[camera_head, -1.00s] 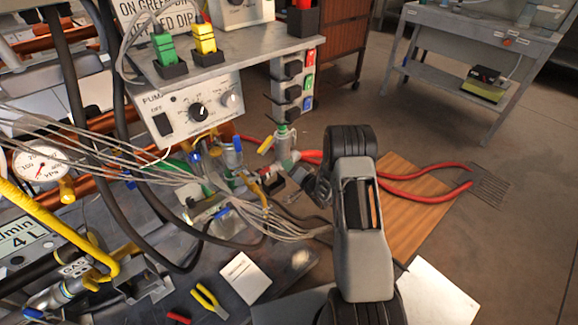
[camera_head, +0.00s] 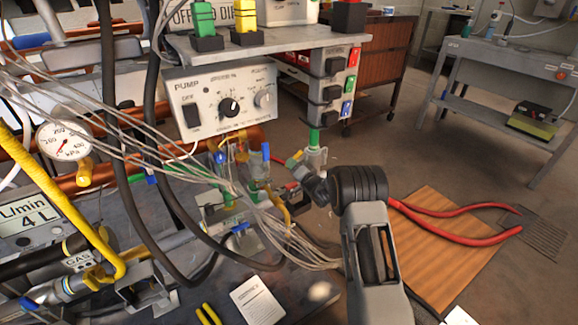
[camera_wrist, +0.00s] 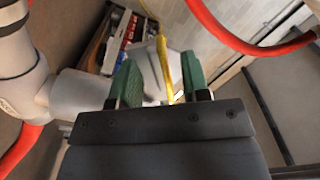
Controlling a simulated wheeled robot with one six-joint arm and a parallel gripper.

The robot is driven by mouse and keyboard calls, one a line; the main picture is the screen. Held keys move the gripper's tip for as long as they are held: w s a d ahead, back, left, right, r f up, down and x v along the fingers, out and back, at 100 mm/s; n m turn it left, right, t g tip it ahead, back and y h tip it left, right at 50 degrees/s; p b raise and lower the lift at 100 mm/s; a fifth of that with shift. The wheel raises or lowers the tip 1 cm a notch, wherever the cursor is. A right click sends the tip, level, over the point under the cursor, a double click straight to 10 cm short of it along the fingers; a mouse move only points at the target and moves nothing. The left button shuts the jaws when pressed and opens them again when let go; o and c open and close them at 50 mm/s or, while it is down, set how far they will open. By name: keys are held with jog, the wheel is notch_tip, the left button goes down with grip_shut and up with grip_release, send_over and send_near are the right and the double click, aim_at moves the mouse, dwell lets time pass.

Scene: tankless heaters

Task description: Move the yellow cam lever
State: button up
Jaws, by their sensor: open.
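A thin yellow lever (camera_wrist: 162,55) runs down the middle of the wrist view, between the two green fingers of my gripper (camera_wrist: 160,82). The fingers are apart, and I see no contact with the lever. Its lower end is hidden behind the gripper body. In the head view a small yellow piece (camera_head: 293,160), likely the same lever, stands beside a clear fitting with a green top (camera_head: 315,155). My gripper (camera_head: 305,176) is just right of and below this piece, and its fingers are too small there to make out.
Grey cables (camera_head: 255,205) and black hoses (camera_head: 140,225) hang left of my arm. A pump box (camera_head: 222,100) stands behind under a shelf. Open floor (camera_head: 400,155) lies beyond.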

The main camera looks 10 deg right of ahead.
jog(key=shift+b+x, duration=0.55)
jog(key=shift+x, duration=1.5)
grip_shut()
